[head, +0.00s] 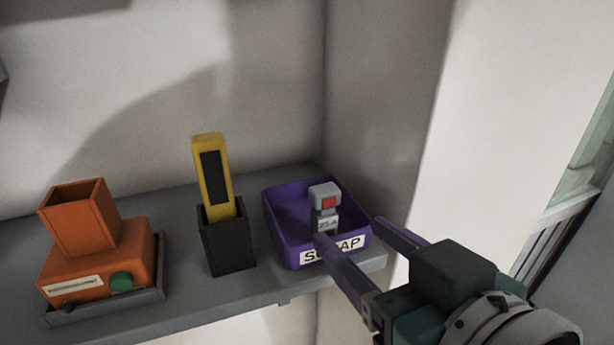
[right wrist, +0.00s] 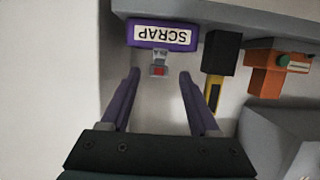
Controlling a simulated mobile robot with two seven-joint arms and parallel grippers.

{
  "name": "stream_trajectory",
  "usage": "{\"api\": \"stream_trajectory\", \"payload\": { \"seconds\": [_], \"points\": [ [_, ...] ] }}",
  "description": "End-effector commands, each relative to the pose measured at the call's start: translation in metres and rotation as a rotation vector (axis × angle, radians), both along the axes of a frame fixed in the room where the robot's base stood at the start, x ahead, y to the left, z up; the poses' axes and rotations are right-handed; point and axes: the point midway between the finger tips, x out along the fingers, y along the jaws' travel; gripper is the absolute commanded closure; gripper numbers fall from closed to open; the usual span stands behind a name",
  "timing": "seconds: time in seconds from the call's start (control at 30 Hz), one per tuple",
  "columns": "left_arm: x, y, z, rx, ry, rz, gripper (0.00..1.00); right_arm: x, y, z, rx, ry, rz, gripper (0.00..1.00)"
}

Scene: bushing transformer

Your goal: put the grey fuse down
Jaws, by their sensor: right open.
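The grey fuse (head: 325,198), with a red square on its head and a pale label below, stands upright in the purple scrap bin (head: 285,240). In the right wrist view the fuse (right wrist: 159,70) shows small, beyond and between the fingers, at the SCRAP bin (right wrist: 190,37). My right gripper (head: 350,232) is open and empty, its purple fingers spread in front of the bin. It also shows open in the right wrist view (right wrist: 160,78). The fuse's lower end is partly hidden by the bin's front wall and a finger. My left gripper is not in view.
On the grey shelf (head: 180,308), left of the bin, a yellow tool (head: 213,178) stands in a black holder (head: 228,246). An orange device (head: 97,262) with a green button sits farther left. A wall rises close behind and right of the bin.

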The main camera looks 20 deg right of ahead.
Motion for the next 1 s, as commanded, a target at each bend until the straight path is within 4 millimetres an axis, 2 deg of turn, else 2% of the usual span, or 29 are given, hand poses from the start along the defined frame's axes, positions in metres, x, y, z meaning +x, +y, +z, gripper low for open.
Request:
{"api": "stream_trajectory", "payload": {
  "seconds": [0.13,0.23,0.3,0.37,0.5,0.6,0.7,1.0],
  "points": [
    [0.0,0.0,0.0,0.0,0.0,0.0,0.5,-0.003,-0.009,-0.002,-0.008,0.03,-0.037,0.38],
    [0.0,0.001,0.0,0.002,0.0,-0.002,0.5,-0.015,-0.039,-0.016,-0.042,0.172,-0.142,0.38],
    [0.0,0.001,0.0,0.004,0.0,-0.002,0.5,-0.037,-0.059,-0.033,-0.072,0.346,-0.196,0.38],
    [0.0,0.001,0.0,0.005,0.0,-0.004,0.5,-0.061,-0.067,-0.047,-0.093,0.51,-0.193,0.38],
    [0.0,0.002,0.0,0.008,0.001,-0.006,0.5,-0.116,-0.062,-0.065,-0.115,0.814,-0.049,0.38],
    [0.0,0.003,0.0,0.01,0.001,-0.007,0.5,-0.14,-0.053,-0.067,-0.12,0.918,0.059,0.38],
    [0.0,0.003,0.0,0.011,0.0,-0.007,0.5,-0.149,-0.05,-0.067,-0.124,0.954,0.105,0.38],
    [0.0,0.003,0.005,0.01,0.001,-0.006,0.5,-0.149,-0.05,-0.063,-0.126,0.954,0.107,0.38]
  ]
}}
